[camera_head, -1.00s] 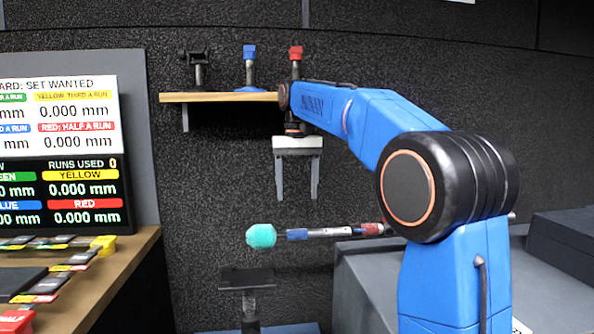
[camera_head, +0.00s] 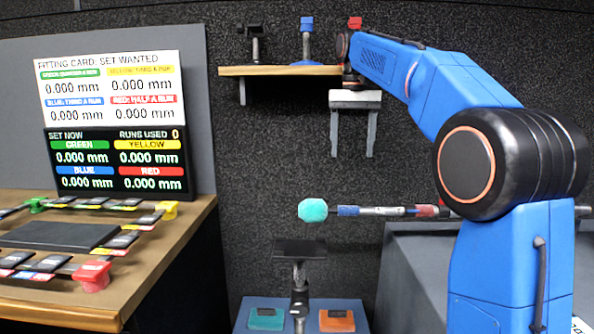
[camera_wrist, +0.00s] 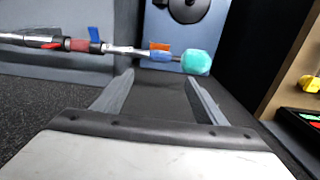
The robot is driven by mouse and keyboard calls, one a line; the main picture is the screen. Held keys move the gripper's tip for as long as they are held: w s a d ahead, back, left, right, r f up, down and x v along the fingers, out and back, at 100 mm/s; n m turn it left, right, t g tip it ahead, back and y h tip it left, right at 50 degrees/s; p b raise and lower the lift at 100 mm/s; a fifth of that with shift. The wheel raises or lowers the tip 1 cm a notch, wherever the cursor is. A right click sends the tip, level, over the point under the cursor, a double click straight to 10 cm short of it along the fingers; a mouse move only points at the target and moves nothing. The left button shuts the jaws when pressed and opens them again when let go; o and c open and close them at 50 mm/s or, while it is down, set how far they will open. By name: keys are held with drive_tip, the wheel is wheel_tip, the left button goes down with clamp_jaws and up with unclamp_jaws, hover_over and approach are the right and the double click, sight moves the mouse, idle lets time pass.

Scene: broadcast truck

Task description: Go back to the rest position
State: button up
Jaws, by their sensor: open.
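My gripper (camera_head: 369,146) hangs pointing down in front of the dark wall, in the middle of the head view. Its two grey fingers are apart and nothing is between them. In the wrist view my gripper (camera_wrist: 160,95) also shows its fingers spread and empty. Below it in the head view is a rod with a teal knob (camera_head: 313,210), blue and red bands; it lies roughly level and apart from the fingers. The knob also shows in the wrist view (camera_wrist: 196,62).
A wooden shelf (camera_head: 270,70) with black, blue and red-topped stands is beside my wrist. A dark stand (camera_head: 300,250) rises below the knob. At left, a wooden desk (camera_head: 190,215) holds coloured tabs and a fitting-card display (camera_head: 115,120) reading 0.000 mm. A grey box (camera_head: 405,270) is behind my arm.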

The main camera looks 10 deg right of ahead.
drive_tip(key=s+f+n+t, duration=0.1)
drive_tip(key=s+f, duration=0.5)
drive_tip(key=s, duration=0.4)
drive_tip(key=s+f+t, duration=0.2)
drive_tip(key=s+f, duration=0.4)
drive_tip(key=s, duration=0.4)
drive_tip(key=s+f+n+t, duration=0.1)
drive_tip(key=s+f, duration=1.6)
drive_tip(key=f, duration=0.4)
drive_tip(key=shift+d+t, duration=0.4)
drive_tip(key=shift+d, duration=0.05)
idle(1.5)
